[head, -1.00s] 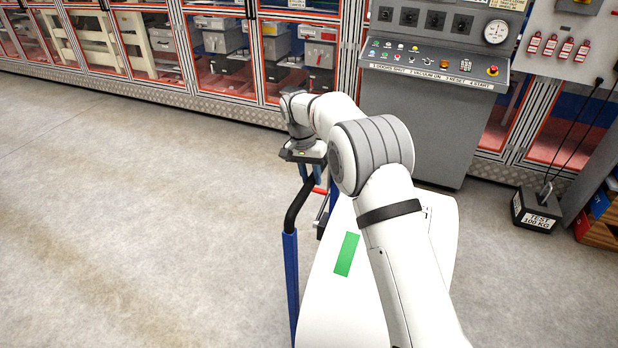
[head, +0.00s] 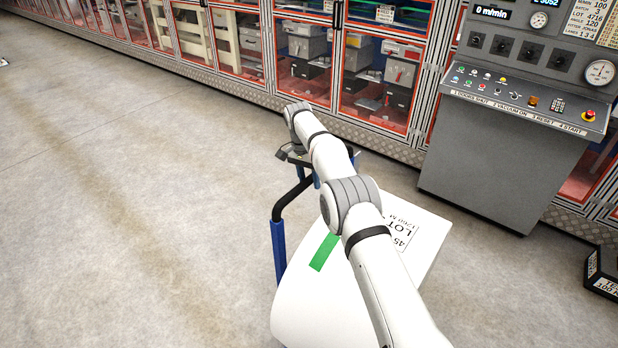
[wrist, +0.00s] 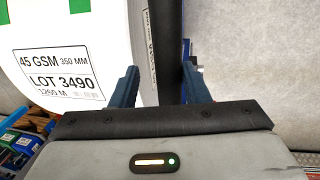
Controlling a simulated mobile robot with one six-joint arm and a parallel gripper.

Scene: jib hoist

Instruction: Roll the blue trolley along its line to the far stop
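The blue trolley shows in the head view as a blue post (head: 279,250) with a bent black handle bar (head: 290,196). It carries a large white roll (head: 310,300) with a green patch and a LOT label, partly hidden behind my arm. My gripper (head: 304,172) is at the top of the handle bar. In the wrist view my gripper's two blue fingers (wrist: 162,88) stand apart on either side of the black bar (wrist: 168,50). The bar lies close to the right finger, with a gap at the left finger. The far stop is not recognisable.
Glass-fronted cabinets (head: 300,60) with orange frames line the back. The concrete floor (head: 120,220) to the left is clear.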

